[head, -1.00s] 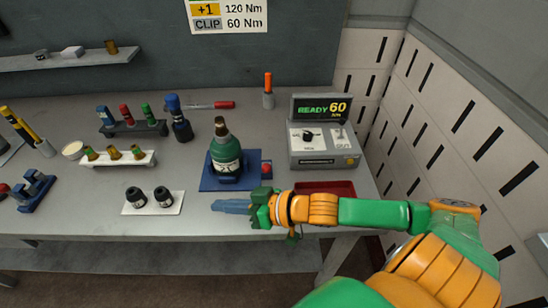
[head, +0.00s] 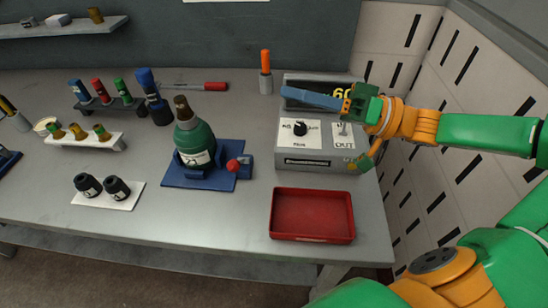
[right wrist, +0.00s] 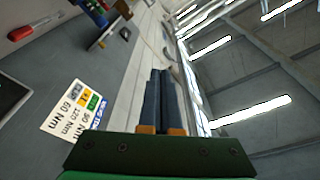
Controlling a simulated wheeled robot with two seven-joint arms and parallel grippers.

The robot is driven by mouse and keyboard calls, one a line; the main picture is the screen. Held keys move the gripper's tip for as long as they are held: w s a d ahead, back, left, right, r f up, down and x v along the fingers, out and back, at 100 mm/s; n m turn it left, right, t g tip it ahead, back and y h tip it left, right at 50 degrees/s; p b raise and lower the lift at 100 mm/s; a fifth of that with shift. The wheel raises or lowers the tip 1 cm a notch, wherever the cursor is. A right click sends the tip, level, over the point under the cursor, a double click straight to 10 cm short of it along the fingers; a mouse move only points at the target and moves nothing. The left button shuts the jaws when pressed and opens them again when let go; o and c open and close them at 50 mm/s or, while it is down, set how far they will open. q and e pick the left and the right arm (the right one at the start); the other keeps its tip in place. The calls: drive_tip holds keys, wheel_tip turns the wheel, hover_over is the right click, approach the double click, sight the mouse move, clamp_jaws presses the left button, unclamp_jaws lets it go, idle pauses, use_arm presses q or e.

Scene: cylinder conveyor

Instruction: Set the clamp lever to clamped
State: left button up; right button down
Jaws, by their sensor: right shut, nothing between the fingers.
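A dark green bottle-shaped cylinder with a brown top (head: 194,140) stands upright in a blue clamp fixture (head: 200,180) on the bench. A red ball knob (head: 233,166), apparently the clamp lever's end, is at the fixture's right side beside a small blue block. The lever's arm is too small to read clearly. My right gripper (head: 284,92) is above the control box, well apart from the knob, with its long blue fingers together and pointing left. The right wrist view shows the same shut, empty fingers (right wrist: 162,74). My left gripper is not in view.
The grey control box (head: 305,158) with a dial and display stands below my right gripper. A red empty tray (head: 312,215) lies in front of it. Racks of coloured cylinders (head: 125,102) and black cups (head: 117,189) are at left. Bare bench lies in front of the fixture.

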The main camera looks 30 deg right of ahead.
sight(239, 163)
use_arm(q)
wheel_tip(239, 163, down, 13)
drive_tip(key=b, duration=1)
use_arm(e)
wheel_tip(239, 163, down, 12)
drive_tip(key=s+r+p+x, duration=0.1)
drive_tip(key=p+x, duration=0.5)
drive_tip(key=x, duration=0.4)
use_arm(q)
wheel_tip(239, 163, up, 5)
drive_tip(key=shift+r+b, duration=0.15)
drive_tip(key=shift+b, duration=0.5)
use_arm(e)
drive_tip(key=f, duration=0.1)
drive_tip(key=s+a+f, duration=0.1)
drive_tip(key=f, duration=0.1)
drive_tip(key=shift+s+a+f, duration=0.3)
drive_tip(key=shift+a+f, duration=0.05)
